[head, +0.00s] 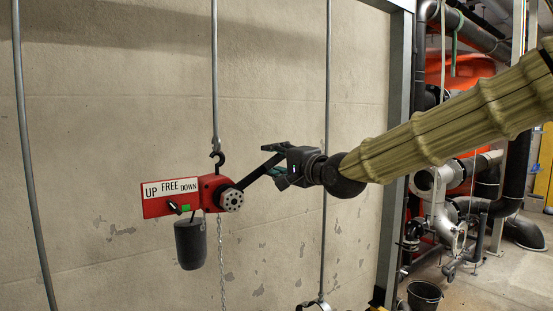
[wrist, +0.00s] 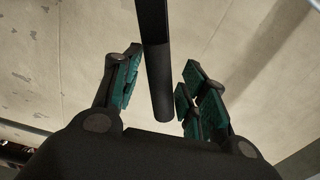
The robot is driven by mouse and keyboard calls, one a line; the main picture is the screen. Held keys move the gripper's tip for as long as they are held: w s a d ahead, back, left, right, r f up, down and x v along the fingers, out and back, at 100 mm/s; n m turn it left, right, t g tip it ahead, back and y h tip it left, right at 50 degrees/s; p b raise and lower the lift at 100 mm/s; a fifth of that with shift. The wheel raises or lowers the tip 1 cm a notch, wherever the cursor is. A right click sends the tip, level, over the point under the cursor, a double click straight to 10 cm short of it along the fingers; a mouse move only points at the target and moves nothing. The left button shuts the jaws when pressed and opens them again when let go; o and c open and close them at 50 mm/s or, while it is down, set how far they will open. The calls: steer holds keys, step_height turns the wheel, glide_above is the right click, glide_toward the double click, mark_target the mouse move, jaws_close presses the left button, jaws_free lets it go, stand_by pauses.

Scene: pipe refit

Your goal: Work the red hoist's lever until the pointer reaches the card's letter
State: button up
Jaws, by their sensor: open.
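The red hoist (head: 212,186) hangs by a black hook from a grey rod, left of centre in the head view. Its white plate (head: 169,187) reads UP, FREE, DOWN, with a small black selector knob (head: 174,207) and a green square (head: 186,208) under it. The black lever (head: 259,171) slants up and right from the hoist. My gripper (head: 283,168) is at the lever's outer end. In the wrist view the lever (wrist: 157,70) stands between the open fingers (wrist: 160,88), with gaps on both sides. The pointer and the card's letter cannot be made out.
A dark cylinder (head: 190,244) and a chain (head: 221,262) hang below the hoist. Vertical rods (head: 327,120) run along the concrete wall (head: 110,110). Pipes and valves (head: 440,205) and a black bucket (head: 424,295) stand at the right.

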steer(key=s+a+f+m+b, duration=0.1)
steer(key=f+m+b, duration=0.3)
steer(key=f, duration=0.6)
steer(key=s+a+f+m+b, duration=0.2)
steer(key=f+m+b, duration=0.2)
steer(key=f, duration=0.6)
steer(key=shift+a+b, duration=0.25)
steer(key=shift+b, duration=0.7)
